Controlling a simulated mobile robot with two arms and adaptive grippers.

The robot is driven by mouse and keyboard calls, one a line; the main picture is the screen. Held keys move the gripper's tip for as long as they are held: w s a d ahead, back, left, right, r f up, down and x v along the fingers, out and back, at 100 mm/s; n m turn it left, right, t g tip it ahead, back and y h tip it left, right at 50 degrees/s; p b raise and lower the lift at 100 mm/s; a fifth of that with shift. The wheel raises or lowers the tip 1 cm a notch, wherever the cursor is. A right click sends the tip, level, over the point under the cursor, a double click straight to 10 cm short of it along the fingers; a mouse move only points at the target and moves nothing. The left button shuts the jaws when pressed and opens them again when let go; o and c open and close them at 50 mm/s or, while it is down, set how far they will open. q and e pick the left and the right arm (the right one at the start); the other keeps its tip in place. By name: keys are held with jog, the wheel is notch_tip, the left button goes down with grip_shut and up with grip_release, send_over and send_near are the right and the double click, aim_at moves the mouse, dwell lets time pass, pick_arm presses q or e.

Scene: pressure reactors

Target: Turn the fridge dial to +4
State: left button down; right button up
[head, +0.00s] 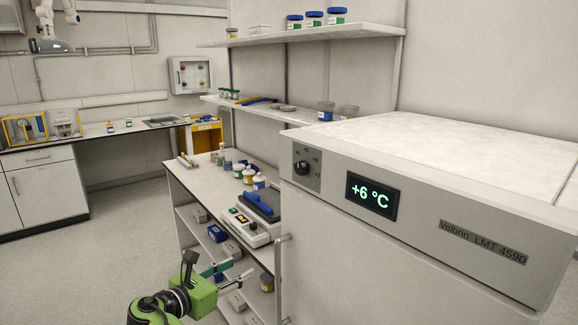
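The fridge (400,240) stands at the right with a light grey front panel. Its black round dial (301,168) sits on a dark plate at the panel's left end, with small marks around it that are too small to read. The green display (371,196) beside it reads +6 °C. My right gripper (222,272) is low in the head view, below and left of the dial, clear of it. Its green and black wrist shows, but the fingers blend with the shelf items behind, so their opening is unclear. My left gripper is not in view.
A bench (200,176) with bottles, a device (246,226) and shelved items stands left of the fridge. A vertical handle (279,280) runs along the fridge's left edge. Wall shelves (300,33) hang above. The floor (90,260) at left is clear.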

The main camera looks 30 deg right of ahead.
jog(key=s+a+r+m+g+h, duration=0.1)
jog(key=s+r+m+g+h, duration=0.15)
jog(key=r, duration=1.55)
jog(key=m+g+h, duration=0.1)
jog(key=g+h, duration=0.1)
jog(key=g, duration=0.1)
send_near(298, 170)
jog(key=shift+y, duration=0.25)
jog(key=d+b, duration=0.5)
jog(key=d, duration=0.1)
jog(key=shift+w+d+b, duration=0.15)
jog(key=shift+d+b, duration=0.05)
jog(key=shift+b, duration=0.15)
jog(key=shift+w+d+r, duration=0.1)
jog(key=shift+d+r, duration=0.1)
jog(key=shift+d, duration=0.5)
jog(key=c, duration=1.1)
